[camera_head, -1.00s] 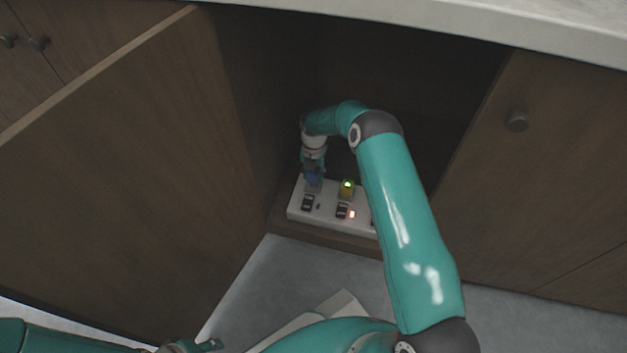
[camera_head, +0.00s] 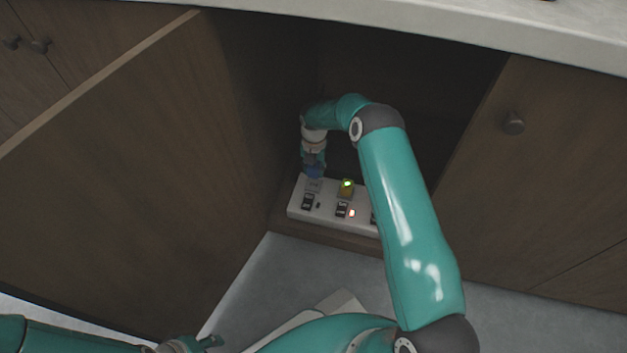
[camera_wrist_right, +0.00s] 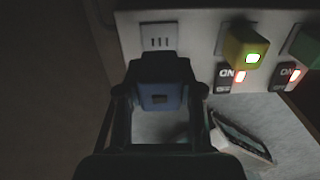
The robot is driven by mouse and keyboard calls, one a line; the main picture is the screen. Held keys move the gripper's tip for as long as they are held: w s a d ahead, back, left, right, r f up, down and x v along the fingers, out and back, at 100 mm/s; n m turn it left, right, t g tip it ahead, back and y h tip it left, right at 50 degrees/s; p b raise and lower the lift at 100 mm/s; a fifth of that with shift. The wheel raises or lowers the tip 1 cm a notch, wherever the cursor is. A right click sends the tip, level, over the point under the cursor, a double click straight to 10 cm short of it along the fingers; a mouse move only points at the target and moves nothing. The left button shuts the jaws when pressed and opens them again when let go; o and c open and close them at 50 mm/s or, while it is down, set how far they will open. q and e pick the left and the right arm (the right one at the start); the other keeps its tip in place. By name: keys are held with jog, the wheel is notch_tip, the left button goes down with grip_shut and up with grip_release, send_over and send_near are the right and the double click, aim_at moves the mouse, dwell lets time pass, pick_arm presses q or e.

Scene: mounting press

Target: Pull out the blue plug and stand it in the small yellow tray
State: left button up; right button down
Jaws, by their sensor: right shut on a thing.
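The blue plug (camera_head: 314,171) is at the left end of the white power strip inside the open cabinet. My right gripper (camera_wrist_right: 160,98) is shut on the blue plug, which also shows between its fingers in the right wrist view (camera_wrist_right: 160,82). The plug is out of its socket (camera_wrist_right: 158,38), whose slots show bare beyond it. My left gripper (camera_head: 208,343) is partly in view at the bottom edge of the head view; its finger opening cannot be made out. No small yellow tray can be made out.
The white power strip (camera_head: 332,222) holds a lit yellow plug (camera_wrist_right: 245,52), a green plug (camera_wrist_right: 304,45) and several switches. The open cabinet door (camera_head: 130,150) stands close on the left. The countertop edge (camera_head: 420,28) runs above.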

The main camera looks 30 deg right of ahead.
jog(key=shift+r+p, duration=0.9)
jog(key=shift+r, duration=1)
jog(key=shift+a+r, duration=0.1)
